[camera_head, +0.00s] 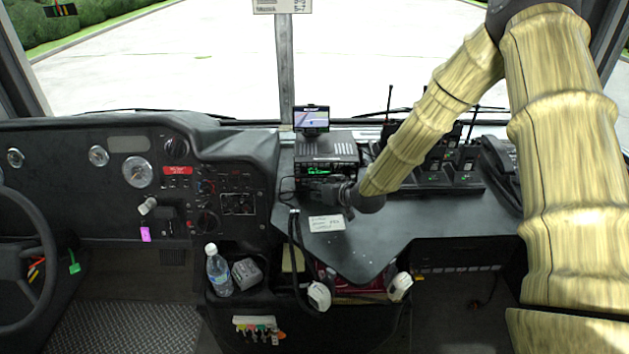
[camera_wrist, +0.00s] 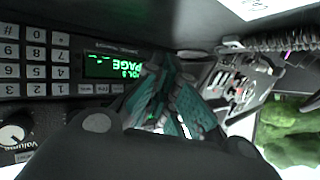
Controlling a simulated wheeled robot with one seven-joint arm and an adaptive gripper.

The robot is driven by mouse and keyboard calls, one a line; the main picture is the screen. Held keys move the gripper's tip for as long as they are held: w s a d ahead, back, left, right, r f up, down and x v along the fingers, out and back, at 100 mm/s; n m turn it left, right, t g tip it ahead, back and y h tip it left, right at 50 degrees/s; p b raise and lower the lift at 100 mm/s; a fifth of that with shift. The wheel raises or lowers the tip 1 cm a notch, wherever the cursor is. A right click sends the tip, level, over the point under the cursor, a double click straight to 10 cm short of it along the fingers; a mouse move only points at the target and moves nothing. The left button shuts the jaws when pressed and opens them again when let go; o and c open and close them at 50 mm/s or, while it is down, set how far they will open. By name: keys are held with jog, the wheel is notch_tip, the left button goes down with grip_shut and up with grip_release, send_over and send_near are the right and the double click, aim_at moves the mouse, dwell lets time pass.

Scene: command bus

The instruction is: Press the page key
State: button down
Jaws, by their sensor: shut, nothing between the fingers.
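The dark radio unit (camera_head: 327,150) stands on the console at centre, with a lit green display. In the wrist view the picture is turned over, and the display (camera_wrist: 112,66) reads "VOL 3" and "PAGE". A row of small light keys (camera_wrist: 101,88) runs along the display's edge; their labels are too small to read, so I cannot tell which is the page key. My gripper (camera_wrist: 160,62) is shut and empty, its fingertips at the radio's face beside the display. They hide part of the face, and I cannot tell whether they touch it. It also shows in the head view (camera_head: 343,190).
A number keypad (camera_wrist: 36,62) and a volume knob (camera_wrist: 13,134) are on the radio's face. A small screen (camera_head: 311,118) sits above the radio. Handheld radios in chargers (camera_head: 440,178) stand to the right. A paper label (camera_head: 326,223) lies on the console below.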

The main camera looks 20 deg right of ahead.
jog(key=shift+s+a, duration=0.1)
jog(key=shift+s, duration=0.2)
jog(key=shift+s+a, duration=0.25)
jog(key=shift+s, duration=0.55)
jog(key=shift+s+a, duration=0.2)
jog(key=shift+s, duration=0.6)
jog(key=shift+s+a, duration=0.25)
jog(key=shift+s, duration=0.55)
